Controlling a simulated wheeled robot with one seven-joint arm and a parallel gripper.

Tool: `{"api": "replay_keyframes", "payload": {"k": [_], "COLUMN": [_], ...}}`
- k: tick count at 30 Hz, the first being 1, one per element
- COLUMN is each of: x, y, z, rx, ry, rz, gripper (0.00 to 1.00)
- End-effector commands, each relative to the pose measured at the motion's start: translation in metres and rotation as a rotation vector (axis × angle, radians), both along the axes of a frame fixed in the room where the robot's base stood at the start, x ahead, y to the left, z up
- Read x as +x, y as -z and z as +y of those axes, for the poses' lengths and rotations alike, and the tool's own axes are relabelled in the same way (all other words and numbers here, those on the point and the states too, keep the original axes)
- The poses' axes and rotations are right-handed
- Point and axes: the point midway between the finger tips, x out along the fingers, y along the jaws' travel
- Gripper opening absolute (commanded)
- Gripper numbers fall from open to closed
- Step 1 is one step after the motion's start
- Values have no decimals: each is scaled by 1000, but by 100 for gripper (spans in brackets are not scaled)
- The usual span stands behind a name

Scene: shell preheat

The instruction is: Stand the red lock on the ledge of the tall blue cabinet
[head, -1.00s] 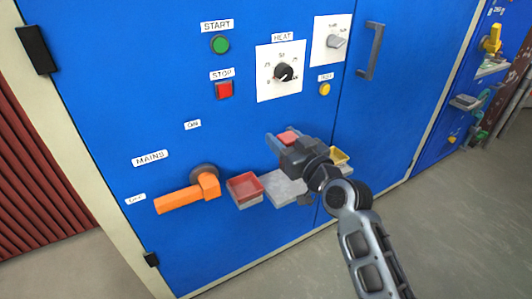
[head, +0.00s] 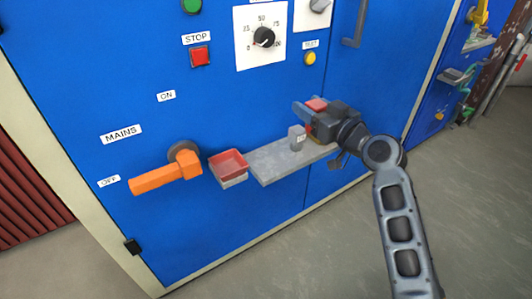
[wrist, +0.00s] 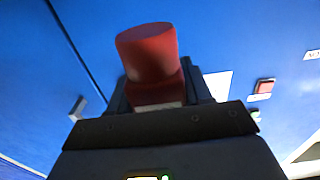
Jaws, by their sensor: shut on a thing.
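The red lock (head: 316,104) is between the fingers of my gripper (head: 309,110), held above the right part of the ledge. In the wrist view the red lock (wrist: 148,60) is a rounded red body between the dark fingers. The grey ledge (head: 275,163) juts from the front of the tall blue cabinet (head: 240,110). My gripper hides part of the ledge's right end. A small grey block with a pale label (head: 297,138) stands on the ledge, left of my gripper.
A red tray (head: 229,162) sits just left of the ledge. The orange mains handle (head: 165,175) sticks out further left, toward OFF. A dark door handle (head: 354,24) is above right. The ledge's left part is bare.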

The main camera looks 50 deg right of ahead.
Motion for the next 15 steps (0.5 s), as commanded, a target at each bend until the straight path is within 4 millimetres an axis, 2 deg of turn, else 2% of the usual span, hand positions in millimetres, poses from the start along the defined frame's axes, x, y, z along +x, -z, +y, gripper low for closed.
{"api": "replay_keyframes", "payload": {"k": [15], "x": [77], "y": [57], "z": [57], "rx": [1], "ry": [-1], "rz": [1], "gripper": [17]}}
